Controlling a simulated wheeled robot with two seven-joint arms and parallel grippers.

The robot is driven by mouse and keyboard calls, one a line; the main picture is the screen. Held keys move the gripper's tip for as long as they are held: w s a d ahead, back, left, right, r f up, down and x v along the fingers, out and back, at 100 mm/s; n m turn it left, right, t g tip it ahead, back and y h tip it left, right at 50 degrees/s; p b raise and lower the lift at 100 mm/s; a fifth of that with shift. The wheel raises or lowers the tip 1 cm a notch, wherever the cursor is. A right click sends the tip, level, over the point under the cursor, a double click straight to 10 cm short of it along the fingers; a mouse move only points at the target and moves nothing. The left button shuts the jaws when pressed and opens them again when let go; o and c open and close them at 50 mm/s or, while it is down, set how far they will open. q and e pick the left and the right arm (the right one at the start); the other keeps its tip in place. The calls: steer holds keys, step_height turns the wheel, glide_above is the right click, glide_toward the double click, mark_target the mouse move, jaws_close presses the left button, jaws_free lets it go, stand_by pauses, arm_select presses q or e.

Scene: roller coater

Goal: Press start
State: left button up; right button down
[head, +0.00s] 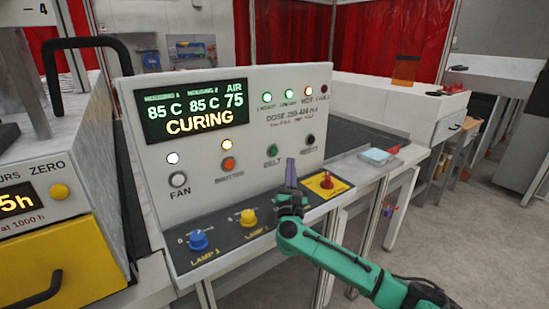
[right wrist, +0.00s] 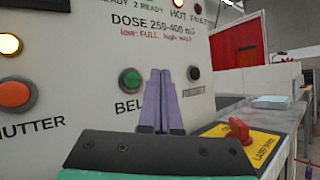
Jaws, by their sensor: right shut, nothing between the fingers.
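The grey control panel (head: 225,155) fills the middle of the head view, with a display (head: 195,108) reading "CURING", 85 C, 85 C and AIR 75. I see no button marked start. A row holds the grey FAN button (head: 179,179), orange SHUTTER button (head: 228,164), green BELT button (head: 272,151) and black button (head: 310,139), whose label looks like RESET. In the right wrist view the green button (right wrist: 131,96) is left of my fingertips and the black button (right wrist: 193,73) right. My right gripper (head: 290,170) is shut and empty, pointing at the panel; contact is unclear. My left gripper is out of view.
A blue LAMP 1 knob (head: 198,241) and a yellow knob (head: 248,218) sit on the lower ledge. A red switch on a yellow plate (head: 341,187) is right of my gripper. A machine with a yellow drawer (head: 55,270) stands left. Open floor lies at right.

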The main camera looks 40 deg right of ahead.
mark_target(274, 151)
steer(key=shift+w+b, duration=1.1)
steer(key=shift+w, duration=1.3)
steer(key=shift+w+b, duration=0.3)
steer(key=shift+w, duration=0.15)
